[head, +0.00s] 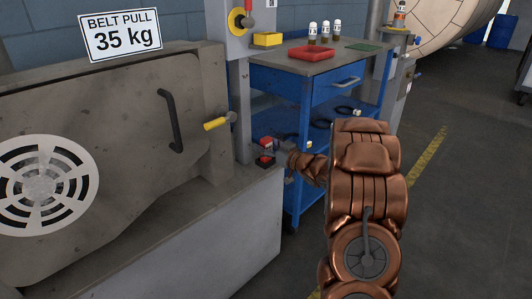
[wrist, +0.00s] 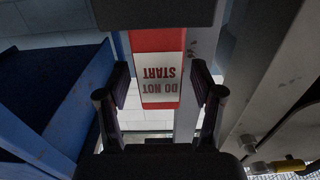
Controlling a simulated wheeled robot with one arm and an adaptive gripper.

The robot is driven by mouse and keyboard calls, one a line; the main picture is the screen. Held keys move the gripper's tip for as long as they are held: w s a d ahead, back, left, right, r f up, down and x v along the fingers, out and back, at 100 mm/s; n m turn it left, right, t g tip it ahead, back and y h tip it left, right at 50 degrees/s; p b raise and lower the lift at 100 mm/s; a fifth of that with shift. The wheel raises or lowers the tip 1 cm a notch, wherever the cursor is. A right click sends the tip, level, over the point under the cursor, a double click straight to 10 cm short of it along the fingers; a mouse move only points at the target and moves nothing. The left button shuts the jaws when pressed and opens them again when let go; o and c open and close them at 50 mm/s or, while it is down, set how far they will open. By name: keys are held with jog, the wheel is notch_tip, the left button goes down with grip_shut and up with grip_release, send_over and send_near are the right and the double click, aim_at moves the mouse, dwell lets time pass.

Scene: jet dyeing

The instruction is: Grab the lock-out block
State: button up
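The lock-out block is red with a white label reading "DO NOT START", upside down in the wrist view (wrist: 158,40). It sits between the two fingers of my gripper (wrist: 160,100), with a visible gap on each side. The fingers are apart and do not appear to touch it. In the head view small red parts of the block (head: 266,143) show beside the grey post, above the corner of the machine's ledge. My gripper (head: 268,152) is there, seen small and dark, partly covering the block. How the block is held up is not clear.
A grey machine (head: 120,100) with a dark handle and a yellow-gripped lever (head: 217,124) stands left. A blue cart (head: 310,85) with a red tray (head: 315,53) and several small bottles is behind. A grey post (head: 240,110) stands close by. Floor at right is clear.

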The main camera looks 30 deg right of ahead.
grip_shut()
dwell(0.3)
